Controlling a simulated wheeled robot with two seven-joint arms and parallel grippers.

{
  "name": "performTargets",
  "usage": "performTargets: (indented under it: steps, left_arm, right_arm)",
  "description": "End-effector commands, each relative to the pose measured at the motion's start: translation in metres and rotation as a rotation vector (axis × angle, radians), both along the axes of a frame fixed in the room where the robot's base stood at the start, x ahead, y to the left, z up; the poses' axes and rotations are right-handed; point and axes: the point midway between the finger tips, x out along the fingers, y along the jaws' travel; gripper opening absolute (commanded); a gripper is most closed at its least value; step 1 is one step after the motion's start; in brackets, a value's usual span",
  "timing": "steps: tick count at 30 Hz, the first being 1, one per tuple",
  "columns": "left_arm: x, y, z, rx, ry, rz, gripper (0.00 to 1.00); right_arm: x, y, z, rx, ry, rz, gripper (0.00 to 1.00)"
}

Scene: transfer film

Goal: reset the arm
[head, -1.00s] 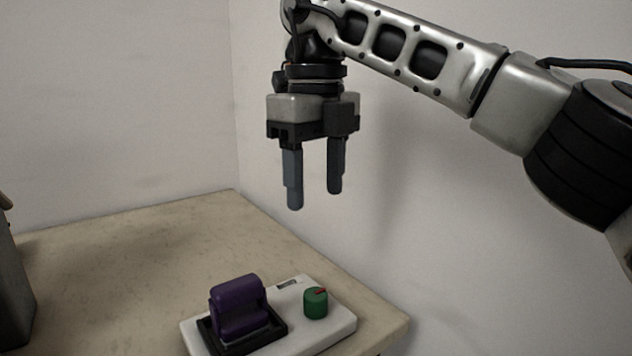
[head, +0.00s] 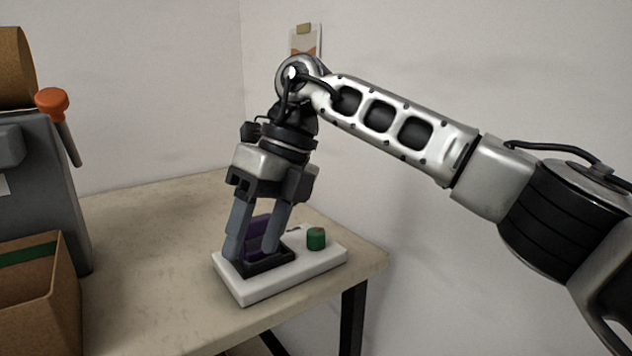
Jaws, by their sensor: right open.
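My right gripper (head: 252,250) is open and points down over the white control panel (head: 305,267) on the table. I cannot tell whether the fingers touch the switch. The switch sits in a black frame (head: 270,264) on the panel. A green knob (head: 316,239) stands on the panel right of the fingers. My left gripper is not in view.
The panel lies near the right edge of the beige table (head: 150,250). At the left are a grey machine (head: 50,200) with an orange-topped lever (head: 53,103) and a cardboard box (head: 40,285). A small clipboard (head: 305,40) hangs on the wall. The table's middle is clear.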

Motion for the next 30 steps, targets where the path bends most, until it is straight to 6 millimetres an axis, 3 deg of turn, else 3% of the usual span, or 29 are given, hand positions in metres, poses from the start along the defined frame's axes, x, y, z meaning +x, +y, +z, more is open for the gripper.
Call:
performTargets:
  steps: [3,8,12,15,19,23,27,30]
  left_arm:
    - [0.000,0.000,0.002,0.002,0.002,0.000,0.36]
    - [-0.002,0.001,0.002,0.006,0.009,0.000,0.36]
    - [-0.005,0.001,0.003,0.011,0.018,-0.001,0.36]
    - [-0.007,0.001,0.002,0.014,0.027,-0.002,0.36]
    - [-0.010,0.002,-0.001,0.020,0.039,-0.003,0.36]
    - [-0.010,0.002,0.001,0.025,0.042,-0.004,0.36]
    - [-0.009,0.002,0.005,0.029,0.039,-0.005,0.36]
    - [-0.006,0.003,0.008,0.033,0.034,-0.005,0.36]
  right_arm:
    - [-0.020,0.028,-0.022,0.168,0.115,0.030,0.54]
    - [-0.056,0.070,-0.036,0.494,0.336,0.018,0.54]
    - [-0.079,0.094,-0.024,0.865,0.609,-0.106,0.54]
    - [-0.076,0.092,-0.012,1.108,0.804,-0.269,0.54]
    - [-0.053,0.065,-0.012,1.373,1.048,-0.557,0.54]
    - [-0.023,0.020,-0.040,1.564,1.268,-0.922,0.54]
    - [-0.007,-0.042,-0.103,1.668,1.474,-1.384,0.54]
    - [-0.015,-0.089,-0.161,1.667,1.590,-1.743,0.54]
